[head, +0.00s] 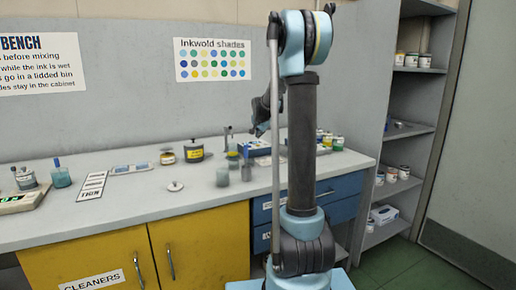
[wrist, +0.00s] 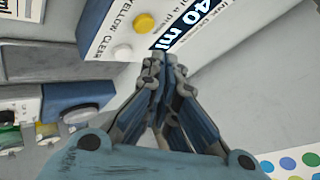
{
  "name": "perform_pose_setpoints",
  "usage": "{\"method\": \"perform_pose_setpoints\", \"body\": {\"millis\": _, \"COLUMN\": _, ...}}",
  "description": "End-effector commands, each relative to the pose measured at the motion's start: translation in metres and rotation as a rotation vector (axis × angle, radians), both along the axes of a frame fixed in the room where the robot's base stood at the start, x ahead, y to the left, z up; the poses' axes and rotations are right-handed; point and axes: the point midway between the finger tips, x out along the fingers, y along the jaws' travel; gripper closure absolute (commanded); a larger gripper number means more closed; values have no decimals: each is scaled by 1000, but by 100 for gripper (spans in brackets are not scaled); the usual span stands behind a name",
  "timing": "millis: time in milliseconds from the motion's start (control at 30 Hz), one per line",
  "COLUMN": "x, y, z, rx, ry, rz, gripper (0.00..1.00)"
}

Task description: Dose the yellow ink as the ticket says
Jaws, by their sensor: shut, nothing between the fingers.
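In the wrist view a pale dispenser box (wrist: 112,12) carries a yellow button (wrist: 145,23) and a white button (wrist: 122,52), with the words YELLOW and CLEAR beside them. Its dark display (wrist: 190,20) shows "40 ml"; my fingers may hide part of it. My gripper (wrist: 160,58) is shut and empty, its tips just in front of the display's lower end; I cannot tell whether they touch. In the head view the blue and white dispenser (head: 254,147) stands at the back of the bench, partly behind my arm. No ticket is readable.
Several jars, including a yellow-labelled one (head: 194,151), stand left of the dispenser. A grey-green cup (head: 222,177) and a small white disc (head: 175,186) lie nearer. A scale (head: 22,200) is far left. Shelves (head: 408,130) stand right. The front bench is mostly clear.

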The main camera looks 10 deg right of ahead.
Motion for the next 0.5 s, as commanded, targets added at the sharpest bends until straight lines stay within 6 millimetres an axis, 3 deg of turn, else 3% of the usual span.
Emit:
{"method": "perform_pose_setpoints", "body": {"millis": 300, "x": 0, "y": 0, "z": 26, "rx": 0, "ry": 0, "rz": 0, "gripper": 100}}
{"method": "perform_pose_setpoints", "body": {"millis": 500, "x": 0, "y": 0, "z": 32, "rx": 0, "ry": 0, "rz": 0, "gripper": 100}}
